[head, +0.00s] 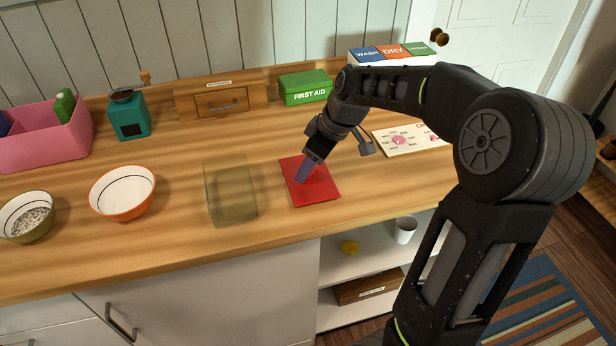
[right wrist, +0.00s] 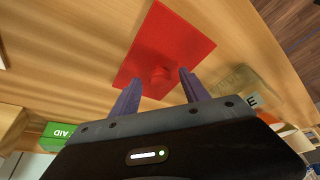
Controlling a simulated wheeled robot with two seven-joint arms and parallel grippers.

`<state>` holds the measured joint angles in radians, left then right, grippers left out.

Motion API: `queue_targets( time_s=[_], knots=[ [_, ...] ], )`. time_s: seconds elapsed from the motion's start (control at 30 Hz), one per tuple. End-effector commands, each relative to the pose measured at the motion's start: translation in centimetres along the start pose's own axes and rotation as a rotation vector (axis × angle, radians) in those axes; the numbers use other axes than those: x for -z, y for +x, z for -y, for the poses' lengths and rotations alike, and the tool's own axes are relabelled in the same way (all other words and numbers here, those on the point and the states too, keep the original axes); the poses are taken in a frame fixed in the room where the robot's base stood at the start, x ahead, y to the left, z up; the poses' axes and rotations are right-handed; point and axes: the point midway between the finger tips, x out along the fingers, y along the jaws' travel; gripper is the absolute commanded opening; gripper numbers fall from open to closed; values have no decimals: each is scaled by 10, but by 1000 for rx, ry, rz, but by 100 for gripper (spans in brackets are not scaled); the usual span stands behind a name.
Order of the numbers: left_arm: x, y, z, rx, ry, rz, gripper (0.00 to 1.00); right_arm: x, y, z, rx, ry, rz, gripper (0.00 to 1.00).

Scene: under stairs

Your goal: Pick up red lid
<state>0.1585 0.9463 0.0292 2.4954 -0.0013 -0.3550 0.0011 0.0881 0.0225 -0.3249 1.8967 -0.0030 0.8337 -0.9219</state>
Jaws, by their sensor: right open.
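The red lid (head: 316,190) is a flat red rectangle lying on the wooden counter, right of a clear greenish container. In the right wrist view the red lid (right wrist: 172,45) shows a small round knob at its near part. My right gripper (head: 305,172) is over the lid's far left part and hides some of it. In the right wrist view the right gripper (right wrist: 155,85) is open, its two purple fingers apart on either side of the knob, with nothing held. I cannot tell if the fingers touch the lid. My left gripper is not in view.
The clear container (head: 231,190) stands left of the lid. An orange bowl (head: 122,192) and an olive bowl (head: 27,217) are farther left. A green first aid box (head: 305,88) and wooden drawer box (head: 213,99) stand behind. A card (head: 412,139) lies right.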

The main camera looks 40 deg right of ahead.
Motion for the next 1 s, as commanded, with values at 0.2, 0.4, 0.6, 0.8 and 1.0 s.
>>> queue_targets(
  time_s=[0.2, 0.4, 0.6, 0.8, 1.0],
  knots=[
    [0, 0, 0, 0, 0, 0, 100, 0, 0, 0, 0, 0, 0, 53],
    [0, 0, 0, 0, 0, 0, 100, 0, 0, 0, 0, 0, 0, 36],
    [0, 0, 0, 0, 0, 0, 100, 0, 0, 0, 0, 0, 0, 20],
    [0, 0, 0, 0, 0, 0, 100, 0, 0, 0, 0, 0, 0, 4],
    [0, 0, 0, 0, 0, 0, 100, 0, 0, 0, 0, 0, 0, 0]
  ],
)
